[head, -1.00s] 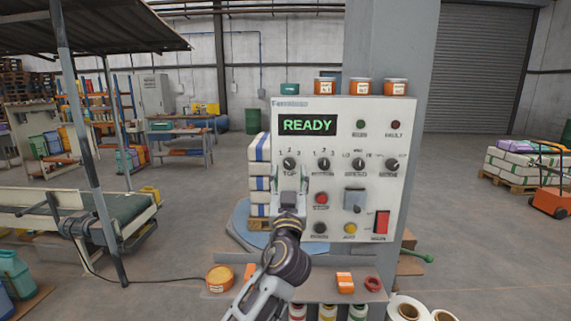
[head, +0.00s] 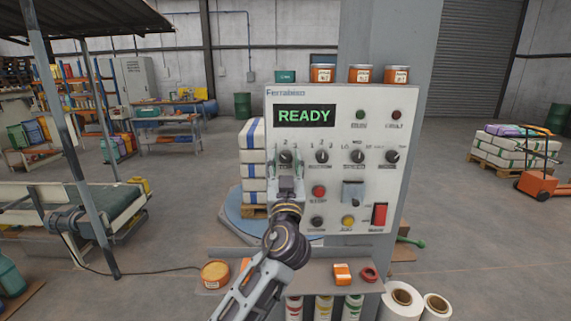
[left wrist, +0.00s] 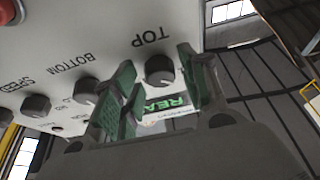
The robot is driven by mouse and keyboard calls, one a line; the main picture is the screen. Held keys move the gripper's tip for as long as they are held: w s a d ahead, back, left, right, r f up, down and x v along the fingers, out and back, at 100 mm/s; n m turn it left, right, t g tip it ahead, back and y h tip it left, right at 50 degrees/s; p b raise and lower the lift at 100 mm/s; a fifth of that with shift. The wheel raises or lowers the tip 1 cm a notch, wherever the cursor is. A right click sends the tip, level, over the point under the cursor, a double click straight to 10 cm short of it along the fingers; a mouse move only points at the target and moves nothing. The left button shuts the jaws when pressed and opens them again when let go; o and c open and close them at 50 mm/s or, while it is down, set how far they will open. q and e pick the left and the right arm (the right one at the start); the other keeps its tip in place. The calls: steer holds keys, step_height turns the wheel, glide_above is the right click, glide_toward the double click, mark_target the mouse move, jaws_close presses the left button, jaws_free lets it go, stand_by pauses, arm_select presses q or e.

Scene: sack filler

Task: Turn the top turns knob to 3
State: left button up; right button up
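The top knob (head: 286,157) is a dark round dial at the left end of the knob row on the white control panel (head: 335,220), with numbers around it. In the left wrist view the knob (left wrist: 159,70) is beside the word TOP, which appears upside down. My left gripper (head: 286,172) is just in front of and below the knob. Its green-padded fingers (left wrist: 162,92) are apart, with the knob showing between them. I cannot tell whether they touch it. My right gripper is not in view.
The bottom knob (head: 322,156), speed knob (head: 357,157) and another knob (head: 392,157) continue the row. The display (head: 304,116) reads READY. A red stop button (head: 319,191), a metal switch (head: 353,192) and a red main switch (head: 379,215) lie below. A shelf (head: 315,275) juts out underneath.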

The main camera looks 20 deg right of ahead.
arm_select(q)
steer(key=c, duration=0.7)
steer(key=shift+o, duration=0.2)
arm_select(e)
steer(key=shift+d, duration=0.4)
